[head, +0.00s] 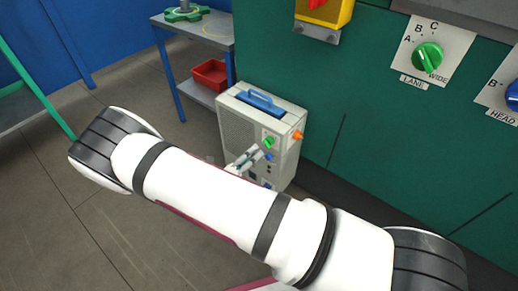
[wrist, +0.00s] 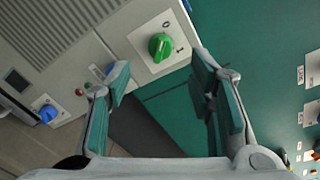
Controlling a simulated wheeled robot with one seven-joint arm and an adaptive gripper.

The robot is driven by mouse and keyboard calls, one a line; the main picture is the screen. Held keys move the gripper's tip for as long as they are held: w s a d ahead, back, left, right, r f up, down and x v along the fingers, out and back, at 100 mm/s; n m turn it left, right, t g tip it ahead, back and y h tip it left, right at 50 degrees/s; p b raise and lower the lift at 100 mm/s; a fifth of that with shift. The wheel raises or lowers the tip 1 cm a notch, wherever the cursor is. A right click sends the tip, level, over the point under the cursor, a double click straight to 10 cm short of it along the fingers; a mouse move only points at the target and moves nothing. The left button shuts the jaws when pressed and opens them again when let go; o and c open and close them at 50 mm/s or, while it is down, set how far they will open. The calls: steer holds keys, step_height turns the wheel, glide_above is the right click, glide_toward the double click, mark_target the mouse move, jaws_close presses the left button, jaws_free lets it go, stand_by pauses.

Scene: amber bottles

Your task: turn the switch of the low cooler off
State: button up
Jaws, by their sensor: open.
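The low cooler (head: 236,130) is a pale grey box standing on the floor, with a blue handle on top. Its green switch (head: 269,141) is on the front face near the top. In the wrist view the green switch (wrist: 159,47) sits on a white plate with an O and an I mark; which mark it points to is hard to tell. My gripper (head: 250,157) is just in front of the cooler face. In the wrist view my gripper (wrist: 163,80) is open and empty, with the switch ahead between its fingers, apart from them.
A blue knob (wrist: 47,113) and a small red button (wrist: 80,92) are on the same panel. An orange part (head: 298,135) sticks out of the cooler's side. A green cabinet wall (head: 375,125) with a lane dial (head: 428,57) stands right. A shelf holds a red bin (head: 210,74).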

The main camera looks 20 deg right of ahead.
steer(key=shift+v, duration=2.1)
